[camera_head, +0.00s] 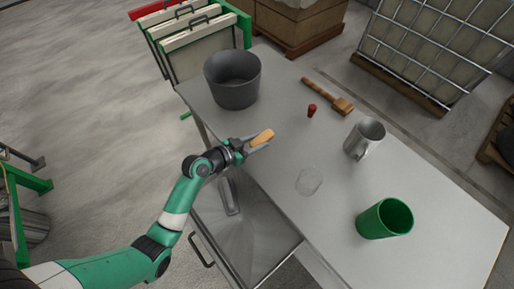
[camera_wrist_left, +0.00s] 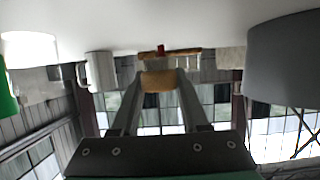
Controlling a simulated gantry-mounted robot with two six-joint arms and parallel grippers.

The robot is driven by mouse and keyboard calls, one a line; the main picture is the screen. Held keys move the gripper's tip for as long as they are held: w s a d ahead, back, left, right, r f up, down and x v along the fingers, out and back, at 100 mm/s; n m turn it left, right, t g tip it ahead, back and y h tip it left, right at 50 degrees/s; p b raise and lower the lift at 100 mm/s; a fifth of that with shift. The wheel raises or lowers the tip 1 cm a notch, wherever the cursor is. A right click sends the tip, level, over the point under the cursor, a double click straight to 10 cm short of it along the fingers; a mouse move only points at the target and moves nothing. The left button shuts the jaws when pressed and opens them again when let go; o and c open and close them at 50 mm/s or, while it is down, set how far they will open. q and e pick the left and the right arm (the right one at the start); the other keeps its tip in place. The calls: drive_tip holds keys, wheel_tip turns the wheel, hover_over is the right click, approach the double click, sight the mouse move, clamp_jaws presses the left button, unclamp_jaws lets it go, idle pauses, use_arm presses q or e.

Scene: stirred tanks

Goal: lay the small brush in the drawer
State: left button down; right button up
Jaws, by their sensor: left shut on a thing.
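My left gripper (camera_head: 258,141) is shut on a tan, wooden-looking piece, which I take to be the small brush (camera_head: 263,135). It is held over the near-left edge of the table. In the left wrist view the brush (camera_wrist_left: 158,81) sits crosswise between the two fingertips (camera_wrist_left: 158,86); I cannot make out bristles. The grey metal drawer (camera_head: 245,243) is pulled out from under the table, below and nearer than the gripper. A grey elongated thing (camera_head: 229,196) shows at its far end. My right gripper is in neither view.
On the grey table (camera_head: 440,190) stand a dark bucket (camera_head: 232,88), a wooden mallet-like tool (camera_head: 328,96), a small red piece (camera_head: 312,110), a metal mug (camera_head: 364,138), a clear glass vessel (camera_head: 308,181) and a green cup (camera_head: 384,219). The drawer's front has a handle (camera_head: 201,250).

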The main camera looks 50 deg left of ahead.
sight(257, 144)
use_arm(q)
drive_tip(key=shift+w+a+f, duration=0.25)
drive_tip(key=shift+a+f, duration=0.05)
drive_tip(key=shift+f, duration=0.15)
drive_tip(key=shift+w+a+f, duration=0.2)
drive_tip(key=shift+a+f, duration=0.05)
drive_tip(key=shift+f, duration=0.2)
drive_tip(key=f, duration=0.1)
drive_tip(key=f+b, duration=0.2)
drive_tip(key=shift+w+a+f, duration=0.3)
drive_tip(key=shift+w+a, duration=0.1)
drive_tip(key=shift+f, duration=0.2)
drive_tip(key=shift+s, duration=0.1)
drive_tip(key=shift+r, duration=0.1)
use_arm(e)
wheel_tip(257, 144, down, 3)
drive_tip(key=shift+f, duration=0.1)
use_arm(q)
drive_tip(key=shift+f+b, duration=0.25)
drive_tip(key=shift+b, duration=0.15)
drive_tip(key=shift+c, duration=2.1)
unclamp_jaws()
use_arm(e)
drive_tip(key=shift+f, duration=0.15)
